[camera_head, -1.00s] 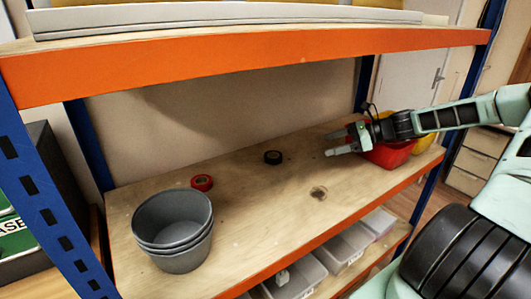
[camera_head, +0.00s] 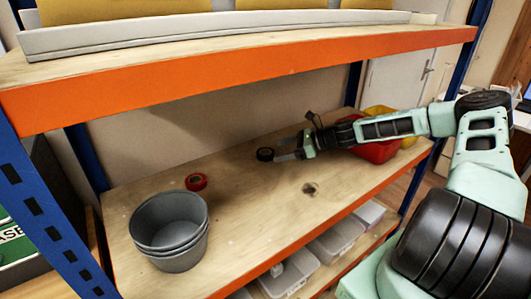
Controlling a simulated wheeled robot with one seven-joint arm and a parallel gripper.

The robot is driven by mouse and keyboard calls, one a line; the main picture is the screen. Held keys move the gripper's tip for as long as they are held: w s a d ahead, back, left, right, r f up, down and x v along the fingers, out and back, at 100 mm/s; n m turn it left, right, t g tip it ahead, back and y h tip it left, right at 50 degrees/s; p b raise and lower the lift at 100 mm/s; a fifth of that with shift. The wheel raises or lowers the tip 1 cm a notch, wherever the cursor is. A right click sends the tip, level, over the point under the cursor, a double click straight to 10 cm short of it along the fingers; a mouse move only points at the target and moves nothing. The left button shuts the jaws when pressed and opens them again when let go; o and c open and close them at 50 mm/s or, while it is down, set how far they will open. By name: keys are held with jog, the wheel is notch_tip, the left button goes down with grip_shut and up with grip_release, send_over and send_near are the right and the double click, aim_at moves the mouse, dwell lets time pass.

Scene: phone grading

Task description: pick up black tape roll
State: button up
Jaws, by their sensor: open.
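The black tape roll (camera_head: 265,154) lies on the wooden shelf board toward the back, near its middle. My gripper (camera_head: 281,150) is open and reaches in from the right, low over the board. Its fingertips are right beside the roll's right side. I cannot tell whether they touch it or have the roll's edge between them.
A red tape roll (camera_head: 196,182) lies to the left, behind stacked grey pots (camera_head: 170,228). Red (camera_head: 378,151) and yellow bins stand at the right, behind my arm. The upper shelf's orange beam (camera_head: 250,70) runs above.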

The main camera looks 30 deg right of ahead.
aim_at(273, 152)
jog(key=x, duration=0.2)
jog(key=shift+w+a+r+p, duration=0.1)
jog(key=shift+w+a+p, duration=0.05)
jog(key=shift+a+p, duration=0.3)
jog(key=shift+w+a+f, duration=0.25)
jog(key=shift+w+f, duration=0.05)
jog(key=shift+f, duration=0.05)
jog(key=c, duration=1.1)
jog(key=shift+o, duration=0.2)
